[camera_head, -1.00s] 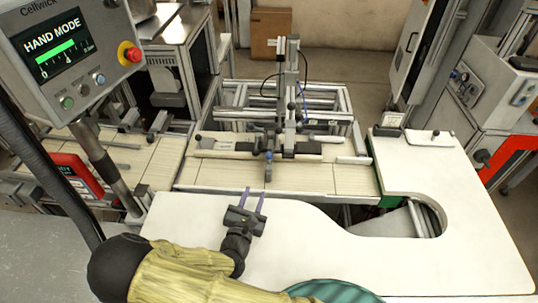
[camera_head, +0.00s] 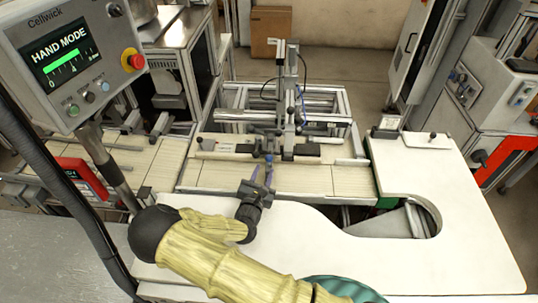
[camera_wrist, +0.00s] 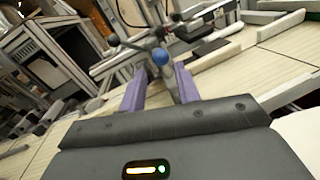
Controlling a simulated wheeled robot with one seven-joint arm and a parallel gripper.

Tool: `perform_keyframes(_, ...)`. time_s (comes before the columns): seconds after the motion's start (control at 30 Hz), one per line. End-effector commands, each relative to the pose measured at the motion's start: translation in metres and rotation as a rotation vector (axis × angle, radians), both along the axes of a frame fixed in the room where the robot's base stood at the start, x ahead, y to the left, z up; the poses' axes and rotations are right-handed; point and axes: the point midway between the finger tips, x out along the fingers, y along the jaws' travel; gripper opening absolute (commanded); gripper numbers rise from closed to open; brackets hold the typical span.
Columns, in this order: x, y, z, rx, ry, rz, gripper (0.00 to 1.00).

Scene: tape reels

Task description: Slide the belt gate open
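The belt gate (camera_head: 225,146) appears as a long low bar assembly across the pale slatted belt, with an upright metal post behind it. A blue ball knob (camera_head: 268,157) sits at its front middle. In the wrist view the blue knob (camera_wrist: 160,57) tops a short grey stem. My gripper (camera_head: 262,173) is over the front edge of the belt, its purple fingers pointing at the knob. In the wrist view my gripper (camera_wrist: 162,80) is open, with the stem seen between its fingers. I cannot tell whether either finger touches it.
A white worktop (camera_head: 440,215) with a curved cutout lies in front and to the right. A control panel (camera_head: 70,60) reading HAND MODE stands at the left. The slatted belt (camera_head: 320,178) is bare in front of the gate. A metal frame rises behind it.

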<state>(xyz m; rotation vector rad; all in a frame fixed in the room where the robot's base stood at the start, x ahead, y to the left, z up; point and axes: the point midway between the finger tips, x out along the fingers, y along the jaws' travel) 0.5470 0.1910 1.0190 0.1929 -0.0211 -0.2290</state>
Motion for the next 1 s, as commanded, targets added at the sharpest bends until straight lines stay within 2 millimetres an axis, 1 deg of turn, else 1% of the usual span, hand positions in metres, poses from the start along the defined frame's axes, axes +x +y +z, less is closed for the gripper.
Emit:
perform_keyframes(0.03, 0.01, -0.003, 0.003, -0.001, -0.003, -0.002, 0.32)
perform_keyframes(0.2, 0.039, -0.01, 0.003, 0.001, -0.002, -0.002, 0.32)
perform_keyframes(0.3, 0.054, -0.014, 0.002, 0.001, -0.001, -0.001, 0.32)
perform_keyframes(0.4, 0.065, -0.015, 0.002, 0.0, -0.001, 0.0, 0.32)
perform_keyframes(0.53, 0.071, -0.017, 0.001, -0.001, -0.001, 0.0, 0.32)
perform_keyframes(0.77, 0.072, -0.017, 0.0, 0.0, 0.0, 0.0, 0.32)
perform_keyframes(0.8, 0.072, -0.017, 0.0, 0.0, 0.0, 0.0, 0.28)
perform_keyframes(0.93, 0.072, -0.017, 0.0, 0.0, 0.0, 0.0, 0.03)
perform_keyframes(0.97, 0.072, -0.017, 0.0, 0.0, 0.0, 0.0, 0.0)
perform_keyframes(1.0, 0.072, -0.017, 0.0, 0.0, 0.0, 0.0, 0.0)
